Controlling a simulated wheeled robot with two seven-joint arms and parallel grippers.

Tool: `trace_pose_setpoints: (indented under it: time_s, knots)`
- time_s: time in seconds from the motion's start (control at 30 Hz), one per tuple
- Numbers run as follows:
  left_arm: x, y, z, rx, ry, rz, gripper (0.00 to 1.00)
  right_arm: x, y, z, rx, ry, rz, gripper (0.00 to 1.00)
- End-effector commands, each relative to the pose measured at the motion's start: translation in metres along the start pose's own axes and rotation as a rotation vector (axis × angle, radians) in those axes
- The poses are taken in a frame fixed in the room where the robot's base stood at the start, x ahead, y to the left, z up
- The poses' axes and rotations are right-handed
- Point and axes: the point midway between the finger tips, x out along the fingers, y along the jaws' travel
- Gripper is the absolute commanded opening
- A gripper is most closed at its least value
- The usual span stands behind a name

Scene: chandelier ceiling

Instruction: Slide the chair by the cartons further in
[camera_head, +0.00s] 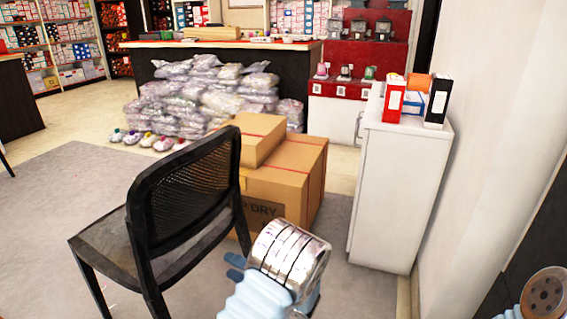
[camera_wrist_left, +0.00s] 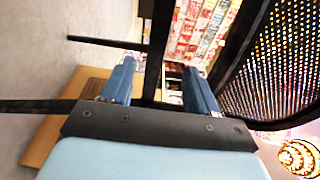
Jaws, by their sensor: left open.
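The black chair (camera_head: 185,190) has a mesh back and a dark seat. It stands left of the stacked brown cartons (camera_head: 285,165), its back toward me and the cartons close beside it. My left gripper (camera_head: 236,266) is low at the right side of the chair, partly hidden behind my own silver wrist. In the left wrist view its two blue fingers are apart, and a black bar of the chair frame (camera_wrist_left: 158,45) shows between them. The mesh back (camera_wrist_left: 270,65) fills the right there. Whether the fingers touch the bar I cannot tell. My right gripper is out of view.
A white cabinet (camera_head: 395,185) with small boxes (camera_head: 437,103) on top stands right of the cartons, against the wall. Plastic-wrapped bags (camera_head: 205,95) and shoes (camera_head: 150,140) lie behind. Grey carpet (camera_head: 50,190) left of the chair is clear.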

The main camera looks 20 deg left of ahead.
Motion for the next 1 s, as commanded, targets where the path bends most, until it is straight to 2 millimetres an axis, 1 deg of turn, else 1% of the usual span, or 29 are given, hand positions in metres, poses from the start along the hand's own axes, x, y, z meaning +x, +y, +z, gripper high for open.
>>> trace_pose_setpoints:
  time_s: [0.07, 0.17, 0.2, 0.27, 0.3, 0.37, 0.4, 0.43, 0.47, 0.5, 0.53, 0.57, 0.6, 0.63, 0.7, 0.77, 0.83, 0.9, 1.0]
  knots:
    - [0.001, 0.003, 0.003, 0.012, -0.009, 0.016, 0.60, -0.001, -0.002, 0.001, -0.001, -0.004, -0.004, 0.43]
    - [0.005, 0.027, 0.024, 0.086, -0.066, 0.131, 0.60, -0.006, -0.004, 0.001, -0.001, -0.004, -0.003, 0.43]
    - [0.006, 0.043, 0.039, 0.132, -0.103, 0.213, 0.60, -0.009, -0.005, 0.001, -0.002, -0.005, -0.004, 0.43]
    - [0.002, 0.073, 0.068, 0.214, -0.169, 0.374, 0.60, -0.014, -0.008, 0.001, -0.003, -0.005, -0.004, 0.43]
    - [-0.006, 0.095, 0.091, 0.270, -0.217, 0.506, 0.60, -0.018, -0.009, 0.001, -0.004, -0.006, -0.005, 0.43]
    - [-0.028, 0.126, 0.128, 0.339, -0.286, 0.730, 0.60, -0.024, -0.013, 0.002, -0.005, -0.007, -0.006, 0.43]
    - [-0.049, 0.144, 0.151, 0.369, -0.326, 0.889, 0.60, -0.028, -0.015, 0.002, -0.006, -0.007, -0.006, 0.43]
    - [-0.068, 0.155, 0.166, 0.380, -0.351, 1.015, 0.60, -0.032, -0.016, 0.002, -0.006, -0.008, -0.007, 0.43]
    - [-0.088, 0.164, 0.179, 0.380, -0.373, 1.144, 0.60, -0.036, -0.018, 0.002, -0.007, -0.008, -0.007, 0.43]
    - [-0.119, 0.172, 0.194, 0.356, -0.395, 1.321, 0.60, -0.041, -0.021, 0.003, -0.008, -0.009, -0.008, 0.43]
    - [-0.143, 0.175, 0.200, 0.318, -0.404, 1.452, 0.60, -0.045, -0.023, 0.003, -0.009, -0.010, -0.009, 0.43]
    - [-0.165, 0.175, 0.203, 0.268, -0.404, 1.566, 0.60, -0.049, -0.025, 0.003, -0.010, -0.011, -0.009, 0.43]
    - [-0.189, 0.173, 0.201, 0.182, -0.398, 1.692, 0.60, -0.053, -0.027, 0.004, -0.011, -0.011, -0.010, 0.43]
    - [-0.202, 0.171, 0.197, 0.111, -0.388, 1.766, 0.60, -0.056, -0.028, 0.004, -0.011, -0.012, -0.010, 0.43]
    - [-0.221, 0.162, 0.185, -0.057, -0.357, 1.875, 0.60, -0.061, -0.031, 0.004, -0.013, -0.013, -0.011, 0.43]
    - [-0.226, 0.155, 0.175, -0.185, -0.328, 1.913, 0.60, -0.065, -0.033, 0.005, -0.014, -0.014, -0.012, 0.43]
    - [-0.225, 0.150, 0.166, -0.298, -0.303, 1.918, 0.60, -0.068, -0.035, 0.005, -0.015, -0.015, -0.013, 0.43]
    - [-0.222, 0.146, 0.161, -0.367, -0.285, 1.909, 0.60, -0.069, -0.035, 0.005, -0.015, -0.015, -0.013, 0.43]
    - [-0.218, 0.145, 0.158, -0.411, -0.272, 1.896, 0.60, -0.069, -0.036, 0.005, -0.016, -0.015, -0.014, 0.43]
